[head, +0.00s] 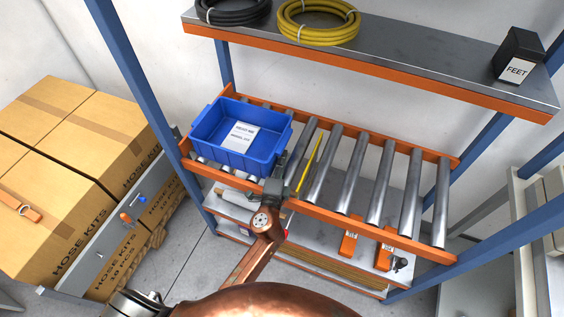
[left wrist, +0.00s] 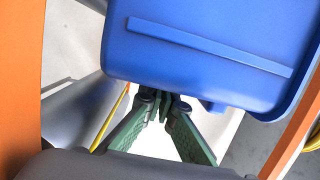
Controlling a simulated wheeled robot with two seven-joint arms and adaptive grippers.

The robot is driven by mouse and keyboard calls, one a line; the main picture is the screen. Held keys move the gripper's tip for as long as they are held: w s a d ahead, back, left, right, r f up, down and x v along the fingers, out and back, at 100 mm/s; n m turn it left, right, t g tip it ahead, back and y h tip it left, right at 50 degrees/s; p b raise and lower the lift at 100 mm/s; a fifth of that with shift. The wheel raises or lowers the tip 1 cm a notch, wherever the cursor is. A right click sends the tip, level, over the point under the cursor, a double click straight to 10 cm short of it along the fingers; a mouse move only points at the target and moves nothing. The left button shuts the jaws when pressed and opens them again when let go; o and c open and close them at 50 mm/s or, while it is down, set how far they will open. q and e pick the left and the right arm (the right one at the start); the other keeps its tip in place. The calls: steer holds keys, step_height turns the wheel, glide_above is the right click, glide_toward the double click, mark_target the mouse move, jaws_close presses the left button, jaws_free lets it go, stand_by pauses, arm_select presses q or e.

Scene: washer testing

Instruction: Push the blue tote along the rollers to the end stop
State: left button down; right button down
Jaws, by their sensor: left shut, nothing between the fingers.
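The blue tote (head: 262,155) sits upright on the left part of the roller rack, with a white label (head: 240,136) inside it. My left gripper (head: 287,163) is at the tote's right side, low, over the rollers. In the left wrist view the tote (left wrist: 205,45) fills the top, and the shut, empty green fingers of my left gripper (left wrist: 165,103) meet its lower edge. I cannot tell whether they touch it. I cannot make out a distinct end stop. My right gripper is not in view.
A thin yellow strip (head: 309,164) lies across the rollers right of my gripper. Orange rails (head: 360,233) edge the rack. A shelf above (head: 420,60) holds yellow hose (head: 318,38) and a black FEET box (head: 519,50). Cardboard boxes (head: 60,190) stand at left.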

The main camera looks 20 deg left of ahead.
mark_target(271, 158)
arm_select(q)
steer(key=s+a, duration=0.1)
steer(key=s+a+p, duration=0.1)
steer(key=a, duration=0.1)
steer(key=shift+a, duration=0.4)
steer(key=shift+s, duration=0.1)
